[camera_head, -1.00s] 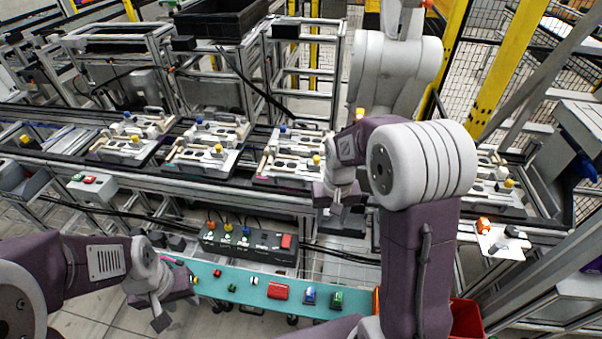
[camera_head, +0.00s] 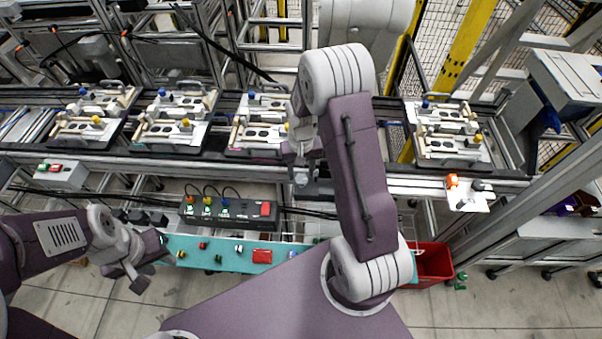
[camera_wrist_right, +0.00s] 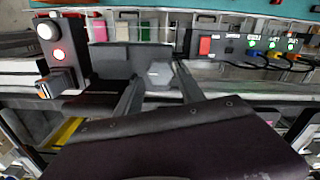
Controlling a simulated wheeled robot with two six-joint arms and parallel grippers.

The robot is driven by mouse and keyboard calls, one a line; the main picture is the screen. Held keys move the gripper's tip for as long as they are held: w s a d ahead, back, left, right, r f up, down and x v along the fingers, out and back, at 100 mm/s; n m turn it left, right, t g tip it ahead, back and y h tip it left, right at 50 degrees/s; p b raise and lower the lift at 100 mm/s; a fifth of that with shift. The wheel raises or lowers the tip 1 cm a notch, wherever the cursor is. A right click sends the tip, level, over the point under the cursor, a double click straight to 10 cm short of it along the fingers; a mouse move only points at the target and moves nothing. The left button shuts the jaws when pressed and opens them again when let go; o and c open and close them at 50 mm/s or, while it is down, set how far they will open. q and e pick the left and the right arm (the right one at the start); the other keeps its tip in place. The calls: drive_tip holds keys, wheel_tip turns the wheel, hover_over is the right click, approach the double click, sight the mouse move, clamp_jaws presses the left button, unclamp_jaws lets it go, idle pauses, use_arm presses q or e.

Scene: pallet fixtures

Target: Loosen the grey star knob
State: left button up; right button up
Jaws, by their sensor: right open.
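In the right wrist view, a light grey, many-sided piece (camera_wrist_right: 160,75) shows between my right fingers, in front of a dark block. It may be the grey star knob, but its lobes are too blurred to tell. My right gripper (camera_wrist_right: 158,90) is open, with a finger on each side of that piece; I cannot tell whether they touch it. In the head view my right gripper (camera_head: 302,178) hangs at the front edge of the conveyor, below a fixture. My left gripper (camera_head: 146,268) is at the left end of the teal shelf, its jaws unclear.
Pallet fixtures (camera_head: 180,115) with blue and yellow knobs line the conveyor. A black switch box (camera_head: 235,212) and the teal shelf (camera_head: 215,262) with small parts lie in front. A red bin (camera_head: 432,262) stands at right. A button box (camera_wrist_right: 55,50) is beside my right gripper.

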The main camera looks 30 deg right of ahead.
drive_tip(key=shift+s+a+f, duration=0.15)
drive_tip(key=shift+f, duration=0.95)
clamp_jaws()
drive_tip(key=n, duration=0.5)
drive_tip(key=shift+n+p, duration=0.35)
drive_tip(key=shift+n, duration=0.05)
drive_tip(key=n, duration=1)
drive_tip(key=shift+w+n, duration=0.2)
drive_tip(key=shift+n, duration=0.2)
drive_tip(key=shift+r+n+p, duration=0.1)
drive_tip(key=shift+n+p, duration=0.25)
drive_tip(key=shift+n, duration=1.95)
